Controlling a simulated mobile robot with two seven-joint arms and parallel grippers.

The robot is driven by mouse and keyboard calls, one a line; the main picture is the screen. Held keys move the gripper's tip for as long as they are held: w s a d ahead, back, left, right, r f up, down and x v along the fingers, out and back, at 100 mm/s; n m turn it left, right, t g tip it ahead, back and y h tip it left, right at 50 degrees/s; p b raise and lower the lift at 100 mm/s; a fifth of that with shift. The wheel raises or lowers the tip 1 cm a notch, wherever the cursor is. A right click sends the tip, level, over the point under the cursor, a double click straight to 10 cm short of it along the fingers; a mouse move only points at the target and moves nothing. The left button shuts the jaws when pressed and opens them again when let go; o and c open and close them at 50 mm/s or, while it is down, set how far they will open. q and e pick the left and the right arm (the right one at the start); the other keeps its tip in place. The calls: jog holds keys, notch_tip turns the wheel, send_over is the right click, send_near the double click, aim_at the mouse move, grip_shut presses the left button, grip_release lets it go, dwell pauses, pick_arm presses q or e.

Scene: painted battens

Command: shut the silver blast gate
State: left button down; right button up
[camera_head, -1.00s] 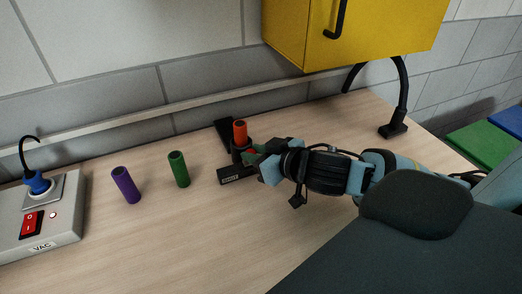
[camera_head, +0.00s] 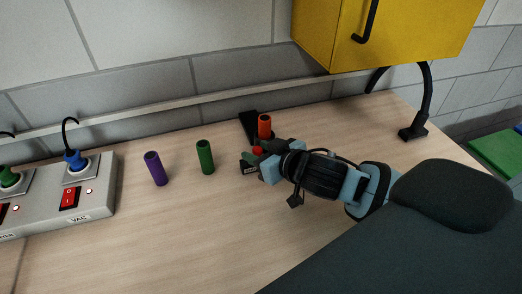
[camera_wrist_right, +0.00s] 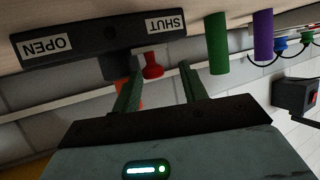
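A black fixture (camera_head: 250,167) stands on the bench beside an orange-red cylinder (camera_head: 265,124); I see no plainly silver gate. In the right wrist view its black bar (camera_wrist_right: 85,47) carries upside-down labels, OPEN at the left and SHUT at the right. A red knob (camera_wrist_right: 152,66) sits near the SHUT label. My right gripper (camera_head: 257,157) is at the fixture. In the wrist view its green fingers (camera_wrist_right: 162,74) are spread, with the knob between them, closer to the left finger. Contact with the knob is not clear. My left gripper is not in view.
A green cylinder (camera_head: 205,158) and a purple cylinder (camera_head: 156,169) stand left of the fixture. A grey switch box (camera_head: 98,203) with plugs is at the far left. A yellow cabinet (camera_head: 400,35) hangs above, and a black stand (camera_head: 414,130) is at right. The front bench is clear.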

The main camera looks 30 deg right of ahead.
jog(key=shift+d, duration=0.15)
jog(key=shift+s+d+r, duration=0.1)
jog(key=shift+s+r, duration=0.05)
jog(key=shift+s, duration=0.4)
jog(key=a+v, duration=0.1)
jog(key=v, duration=0.5)
jog(key=shift+s+d+r+p, duration=0.2)
jog(key=shift+s+d+p, duration=0.1)
jog(key=shift+d, duration=0.15)
